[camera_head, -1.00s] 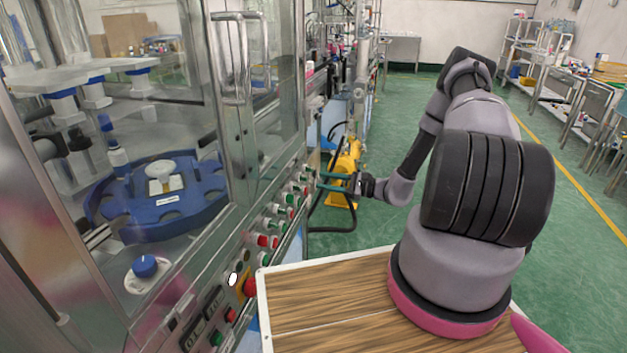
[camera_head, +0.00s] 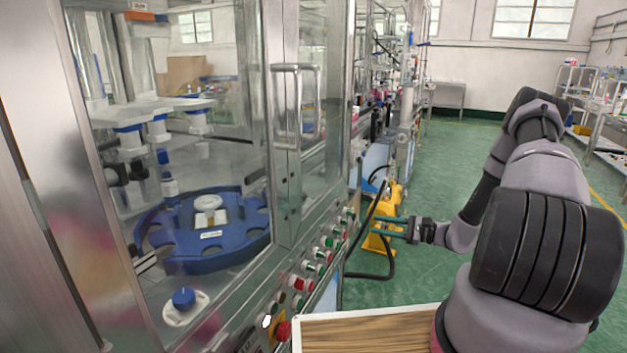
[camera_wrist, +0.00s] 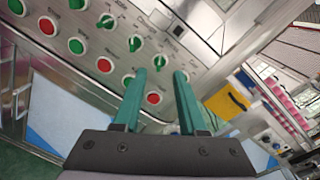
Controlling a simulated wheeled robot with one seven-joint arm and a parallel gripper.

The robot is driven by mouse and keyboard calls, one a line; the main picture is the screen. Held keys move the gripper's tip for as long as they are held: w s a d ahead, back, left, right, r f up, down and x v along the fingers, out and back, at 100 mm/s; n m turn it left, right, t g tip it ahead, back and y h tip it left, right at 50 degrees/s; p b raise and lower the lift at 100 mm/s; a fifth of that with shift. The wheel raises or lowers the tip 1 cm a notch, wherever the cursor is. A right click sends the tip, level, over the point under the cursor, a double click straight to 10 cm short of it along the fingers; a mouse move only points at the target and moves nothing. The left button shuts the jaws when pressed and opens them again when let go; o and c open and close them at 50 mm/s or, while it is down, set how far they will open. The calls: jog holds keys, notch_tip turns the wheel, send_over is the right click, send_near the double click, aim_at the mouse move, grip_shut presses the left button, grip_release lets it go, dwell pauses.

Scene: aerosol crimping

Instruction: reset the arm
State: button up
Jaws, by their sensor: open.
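My gripper (camera_head: 392,227) is at the end of my folded arm, to the right of the crimping machine (camera_head: 284,150). Its two green fingers are apart and empty. In the wrist view my gripper (camera_wrist: 160,80) points toward the machine's control panel (camera_wrist: 120,35), with red and green buttons and switches beyond the fingertips. The fingers look clear of the panel in the head view, but the exact gap cannot be told.
A blue round fixture (camera_head: 190,255) sits behind the machine's glass. A yellow machine (camera_head: 384,225) with a black hose stands on the floor behind my gripper. A wooden-topped surface (camera_head: 365,335) is at the front. The green floor (camera_head: 440,180) is open in the aisle.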

jog(key=s+a+r+n+g+h, duration=0.2)
jog(key=s+r+n+g, duration=0.1)
jog(key=r, duration=0.6)
jog(key=s+a+r+n+g+h, duration=0.2)
jog(key=s+r+n+h, duration=0.1)
jog(key=r, duration=0.5)
jog(key=s+a+r+n+g+h, duration=0.2)
jog(key=s+r+n+g, duration=0.15)
jog(key=r, duration=0.55)
jog(key=s+d+r+n+t+h, duration=0.2)
jog(key=s+r+t+h, duration=0.4)
jog(key=s+r, duration=1.1)
jog(key=shift+s+n+t+h, duration=0.25)
jog(key=shift+n+t+h, duration=0.25)
jog(key=shift+t, duration=0.45)
jog(key=shift+d, duration=0.1)
